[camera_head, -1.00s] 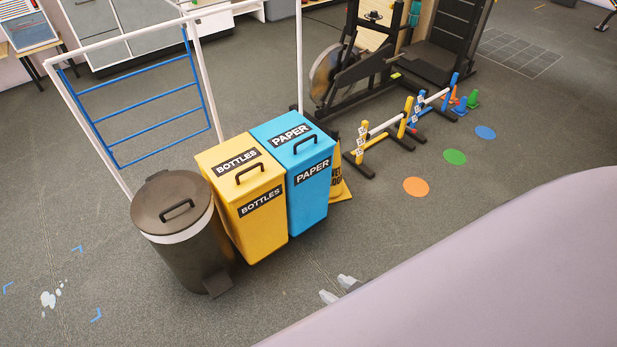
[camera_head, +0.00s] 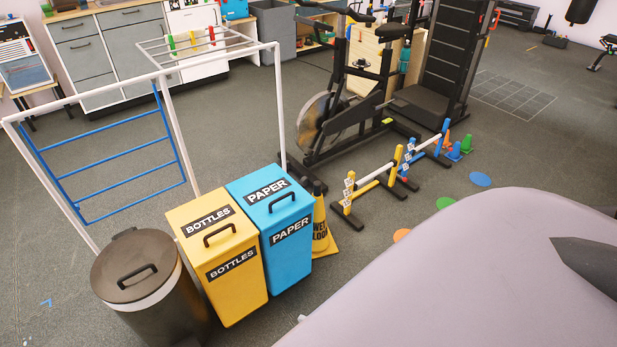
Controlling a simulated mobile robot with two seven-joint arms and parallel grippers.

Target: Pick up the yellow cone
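The yellow cone (camera_head: 320,228) stands upright on the floor just right of the blue paper bin, marked with black "WET FLOOR" lettering. It has a dark tip and a yellow square base. The bin hides its left side. A tiny pale tip (camera_head: 302,318) peeks out past the edge of my large pale body part at the bottom. It looks like part of my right gripper, but its opening is hidden. It is below the cone in the picture and apart from it. My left gripper is not in view.
Small cones (camera_head: 467,145) stand farther right. Floor in front is partly clear.

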